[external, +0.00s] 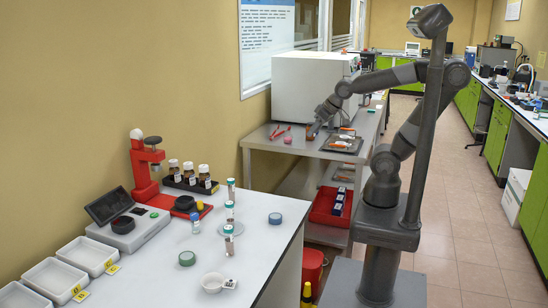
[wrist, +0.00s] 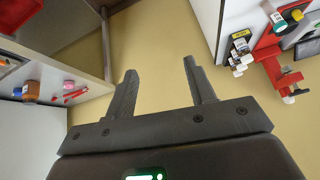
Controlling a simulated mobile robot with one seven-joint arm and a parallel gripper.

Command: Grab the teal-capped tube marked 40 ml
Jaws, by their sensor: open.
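Several upright tubes stand on the white-topped table in the external view: a rear one (external: 231,191), a middle one (external: 229,212) and a front one (external: 228,243). Their caps look bluish or teal, but the volume marks are too small to read, so I cannot tell which is 40 ml. In the wrist view a teal round top (wrist: 297,15) shows at the upper right edge. My gripper (external: 312,130) is over the metal side table, well away from these tubes. In the wrist view my gripper (wrist: 160,85) is open, with nothing between its fingers.
The metal table (external: 262,141) holds a white box-shaped appliance (external: 300,85), red tongs (external: 277,131) and a tray (external: 342,144).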

